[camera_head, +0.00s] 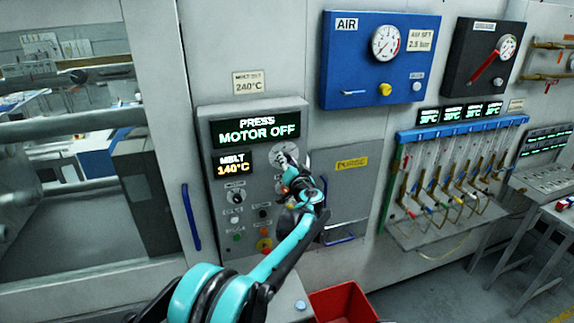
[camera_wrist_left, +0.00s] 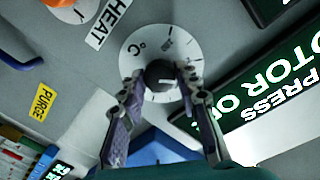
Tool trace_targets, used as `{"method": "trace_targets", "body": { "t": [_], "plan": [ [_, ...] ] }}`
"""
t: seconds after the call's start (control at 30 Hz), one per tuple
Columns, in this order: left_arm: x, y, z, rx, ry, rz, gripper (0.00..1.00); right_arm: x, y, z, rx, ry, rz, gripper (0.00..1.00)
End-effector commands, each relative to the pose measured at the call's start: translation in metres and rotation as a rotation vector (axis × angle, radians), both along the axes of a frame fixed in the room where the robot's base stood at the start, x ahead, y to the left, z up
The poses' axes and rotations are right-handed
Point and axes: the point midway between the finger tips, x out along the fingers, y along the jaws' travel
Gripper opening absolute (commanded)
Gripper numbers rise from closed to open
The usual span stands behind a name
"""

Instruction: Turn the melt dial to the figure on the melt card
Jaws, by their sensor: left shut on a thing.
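The melt card (camera_head: 248,82) on the machine wall reads 240°C. The melt readout (camera_head: 234,164) on the press panel shows 140°C. The melt dial's round white face (camera_head: 279,150) sits right of the readout, partly hidden by my gripper. In the left wrist view the dial face (camera_wrist_left: 140,47) carries °C and tick marks around a black knob (camera_wrist_left: 160,82) with a white pointer line. My left gripper (camera_head: 287,162) is shut on the knob, with a finger on either side of it in the left wrist view (camera_wrist_left: 160,74). My right gripper is not in view.
The press display (camera_head: 257,131) reads MOTOR OFF. An orange knob by a HEAT label (camera_wrist_left: 110,22) sits near the dial. A purge cover (camera_head: 351,164) is to the right, with a red bin (camera_head: 342,303) below.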

Motion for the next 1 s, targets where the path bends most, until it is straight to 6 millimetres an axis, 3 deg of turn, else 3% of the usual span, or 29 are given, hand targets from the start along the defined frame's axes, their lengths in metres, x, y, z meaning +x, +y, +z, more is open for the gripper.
{"method": "trace_targets", "body": {
  "t": [1.0],
  "plan": [
    [0.000,-0.002,0.000,0.918,0.298,-0.001,0.03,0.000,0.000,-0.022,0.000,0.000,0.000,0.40]
  ]
}}
